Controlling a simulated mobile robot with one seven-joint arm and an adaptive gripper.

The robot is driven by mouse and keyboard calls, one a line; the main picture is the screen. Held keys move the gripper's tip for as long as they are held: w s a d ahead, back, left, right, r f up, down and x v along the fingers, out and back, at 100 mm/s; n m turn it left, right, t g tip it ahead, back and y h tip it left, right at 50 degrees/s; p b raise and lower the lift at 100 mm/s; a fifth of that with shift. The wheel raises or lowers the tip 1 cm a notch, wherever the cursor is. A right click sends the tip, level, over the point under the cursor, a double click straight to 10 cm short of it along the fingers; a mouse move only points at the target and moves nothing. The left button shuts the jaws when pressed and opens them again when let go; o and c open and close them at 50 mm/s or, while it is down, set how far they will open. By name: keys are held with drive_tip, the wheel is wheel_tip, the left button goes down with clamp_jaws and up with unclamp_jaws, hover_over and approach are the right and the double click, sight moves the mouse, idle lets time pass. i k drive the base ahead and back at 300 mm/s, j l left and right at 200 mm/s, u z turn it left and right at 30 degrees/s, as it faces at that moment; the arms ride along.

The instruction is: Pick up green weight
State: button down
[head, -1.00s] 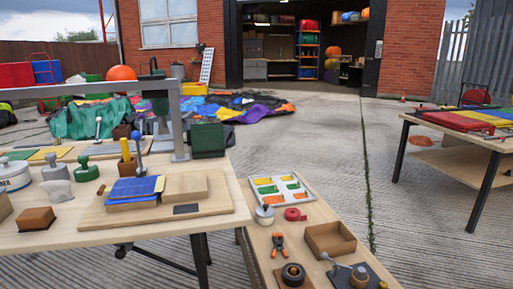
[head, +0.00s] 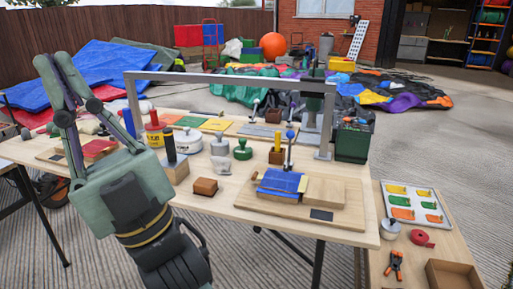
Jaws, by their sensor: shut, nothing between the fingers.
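The green weight (head: 243,151), a small squat piece with a knob on top, stands upright on the wooden table, left of the blue-topped board. My gripper (head: 52,60) is at the left of the head view, raised in front of the table with its fingers pointing up and away. It is shut and empty, well to the left of the green weight and apart from it. My wrist hides part of the table's left side.
White and grey weights (head: 219,147) and a brown block (head: 205,187) stand close to the green weight. A grey metal frame (head: 230,78) spans the table behind. A yellow holder (head: 277,145) and the blue-topped board (head: 279,181) stand to the right.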

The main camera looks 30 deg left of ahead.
sight(243, 152)
drive_tip(key=j+u, duration=0.25)
drive_tip(key=j, duration=0.4)
drive_tip(key=i+j+u, duration=0.1)
drive_tip(key=j+u, duration=0.15)
drive_tip(key=j, duration=0.45)
